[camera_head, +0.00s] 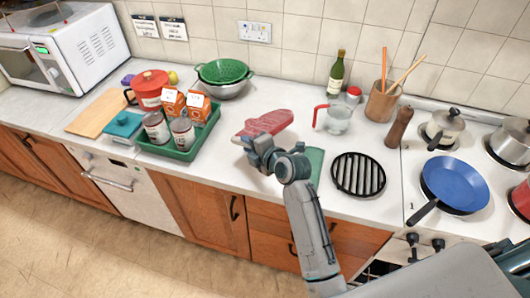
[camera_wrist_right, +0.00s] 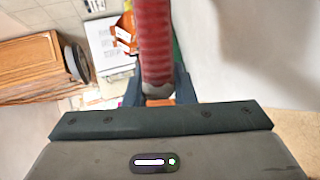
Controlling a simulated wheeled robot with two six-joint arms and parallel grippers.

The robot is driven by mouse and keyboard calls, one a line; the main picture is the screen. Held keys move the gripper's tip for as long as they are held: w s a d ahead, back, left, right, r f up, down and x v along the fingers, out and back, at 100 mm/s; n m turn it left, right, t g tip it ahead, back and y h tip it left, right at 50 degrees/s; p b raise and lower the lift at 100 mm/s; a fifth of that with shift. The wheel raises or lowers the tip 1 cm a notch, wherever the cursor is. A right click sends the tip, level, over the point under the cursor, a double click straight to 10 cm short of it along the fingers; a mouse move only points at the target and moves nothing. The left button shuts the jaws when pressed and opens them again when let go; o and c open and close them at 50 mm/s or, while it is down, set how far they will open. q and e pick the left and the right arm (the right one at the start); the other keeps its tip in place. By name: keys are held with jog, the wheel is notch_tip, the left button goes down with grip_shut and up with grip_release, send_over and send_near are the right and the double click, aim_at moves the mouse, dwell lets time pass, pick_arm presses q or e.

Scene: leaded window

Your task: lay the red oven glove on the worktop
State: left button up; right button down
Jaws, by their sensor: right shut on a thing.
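The red oven glove (camera_head: 268,122) is at the middle of the worktop (camera_head: 290,95), stretching back and right from my right gripper (camera_head: 256,148). My right gripper is shut on its near end. In the right wrist view the glove (camera_wrist_right: 155,45) runs straight out from between the fingers (camera_wrist_right: 157,90). I cannot tell whether the glove touches the worktop or is held just above it. My left gripper is not in view.
A green tray (camera_head: 180,150) with cartons and cans is left of the glove. A green colander (camera_head: 222,70) stands behind, a glass jug (camera_head: 338,120) to the right. A black trivet (camera_head: 358,174) and green cloth (camera_head: 315,163) lie in front right.

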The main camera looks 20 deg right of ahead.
notch_tip(320, 180, down, 6)
jog(key=b, duration=0.4)
jog(key=shift+s, duration=0.1)
jog(key=shift+f, duration=0.25)
jog(key=shift+r, duration=0.1)
jog(key=c, duration=1.4)
grip_release()
jog(key=shift+o, duration=0.2)
